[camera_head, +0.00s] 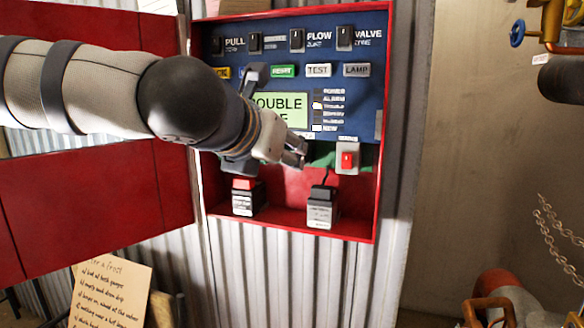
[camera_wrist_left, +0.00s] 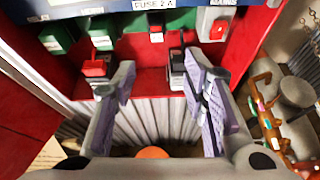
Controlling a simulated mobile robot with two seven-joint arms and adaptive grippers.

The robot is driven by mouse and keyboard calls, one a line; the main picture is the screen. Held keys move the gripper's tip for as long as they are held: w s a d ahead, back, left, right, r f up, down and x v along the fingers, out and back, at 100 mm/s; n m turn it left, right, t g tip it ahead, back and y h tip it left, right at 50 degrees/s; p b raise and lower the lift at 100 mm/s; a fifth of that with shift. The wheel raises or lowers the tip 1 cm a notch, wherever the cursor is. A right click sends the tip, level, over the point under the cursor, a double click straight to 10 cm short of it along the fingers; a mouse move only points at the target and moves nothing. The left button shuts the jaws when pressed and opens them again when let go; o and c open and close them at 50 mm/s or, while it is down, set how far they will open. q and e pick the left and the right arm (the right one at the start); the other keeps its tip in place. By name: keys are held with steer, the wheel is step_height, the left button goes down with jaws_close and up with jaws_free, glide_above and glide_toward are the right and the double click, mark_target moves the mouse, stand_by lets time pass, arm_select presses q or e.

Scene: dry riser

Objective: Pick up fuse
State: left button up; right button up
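A label reading "FUSE 2 A" shows at the top of the left wrist view. Below it a small white and red piece, seemingly the fuse (camera_wrist_left: 156,34), sits against a dark green block. In the head view my left gripper and wrist hide that spot. My left gripper (camera_head: 296,151) is inside the red cabinet, in front of the lower panel. In the left wrist view the left gripper (camera_wrist_left: 160,66) has its two fingers wide apart with nothing between them. The fuse lies beyond the fingertips, apart from them. My right gripper is not in view.
Two batteries, one red-topped (camera_head: 246,197) and one black-topped (camera_head: 322,207), stand on the cabinet floor (camera_head: 283,217) below the gripper. A red switch (camera_head: 347,160) is close on the right. The open red door (camera_head: 90,205) is at left. A handwritten note (camera_head: 110,292) stands below.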

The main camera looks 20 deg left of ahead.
arm_select(q)
steer(key=r+x, duration=0.1)
steer(key=x, duration=1)
steer(key=shift+w+a+n, duration=0.2)
steer(key=shift+w+n, duration=0.05)
steer(key=shift+n, duration=0.05)
steer(key=shift+s, duration=0.1)
jaws_close()
